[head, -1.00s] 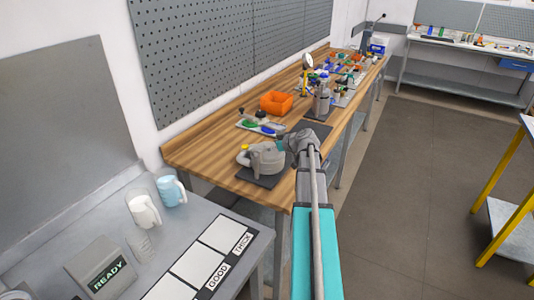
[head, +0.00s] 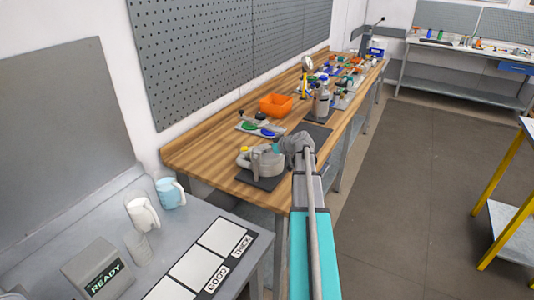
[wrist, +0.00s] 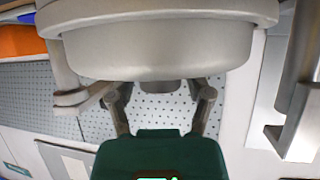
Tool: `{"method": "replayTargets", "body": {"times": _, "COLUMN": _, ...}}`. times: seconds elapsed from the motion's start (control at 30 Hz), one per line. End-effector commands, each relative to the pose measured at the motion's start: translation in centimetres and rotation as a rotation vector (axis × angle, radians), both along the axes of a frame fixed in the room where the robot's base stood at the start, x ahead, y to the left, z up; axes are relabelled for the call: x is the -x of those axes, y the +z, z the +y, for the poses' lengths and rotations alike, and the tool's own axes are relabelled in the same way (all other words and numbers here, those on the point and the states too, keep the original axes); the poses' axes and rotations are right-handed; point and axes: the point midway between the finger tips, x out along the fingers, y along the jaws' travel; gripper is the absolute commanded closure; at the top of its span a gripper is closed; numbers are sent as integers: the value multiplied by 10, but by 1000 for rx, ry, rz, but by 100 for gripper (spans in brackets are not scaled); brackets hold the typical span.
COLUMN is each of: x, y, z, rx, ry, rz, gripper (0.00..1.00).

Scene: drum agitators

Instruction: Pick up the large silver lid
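A large silver-grey round body with a wide rim fills the top of the wrist view; it looks like the large silver lid (wrist: 155,58), with a small stub (wrist: 180,86) below it in the picture. My gripper (wrist: 163,92) shows there with its two fingers apart, one on each side of the stub. The fingertips are hidden by the silver body, so contact cannot be seen. In the head view my gripper (head: 297,146) is at the right side of a grey metal vessel (head: 262,160) on a dark mat on the wooden bench.
An orange bin (head: 276,105), a tray with green and blue pieces (head: 245,127) and a silver bottle (head: 322,103) stand farther back on the bench. A grey table (head: 205,225) with two mugs is in front. Open floor (head: 400,190) lies to the right.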

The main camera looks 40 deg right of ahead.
Motion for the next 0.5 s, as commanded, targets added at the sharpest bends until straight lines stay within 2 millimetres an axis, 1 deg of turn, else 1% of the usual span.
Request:
{"method": "replayTargets", "body": {"times": 0.03, "x": 0, "y": 0, "z": 0, "rx": 0, "ry": 0, "rz": 0, "gripper": 54}}
{"method": "replayTargets", "body": {"times": 0.17, "x": 0, "y": 0, "z": 0, "rx": 0, "ry": 0, "rz": 0, "gripper": 79}}
{"method": "replayTargets", "body": {"times": 0.2, "x": 0, "y": 0, "z": 0, "rx": 0, "ry": 1, "rz": 0, "gripper": 86}}
{"method": "replayTargets", "body": {"times": 0.27, "x": 0, "y": 0, "z": 0, "rx": 0, "ry": 1, "rz": 0, "gripper": 97}}
{"method": "replayTargets", "body": {"times": 0.3, "x": 0, "y": 0, "z": 0, "rx": 0, "ry": 1, "rz": 0, "gripper": 100}}
{"method": "replayTargets", "body": {"times": 0.5, "x": -1, "y": 0, "z": 1, "rx": -1, "ry": 1, "rz": -1, "gripper": 100}}
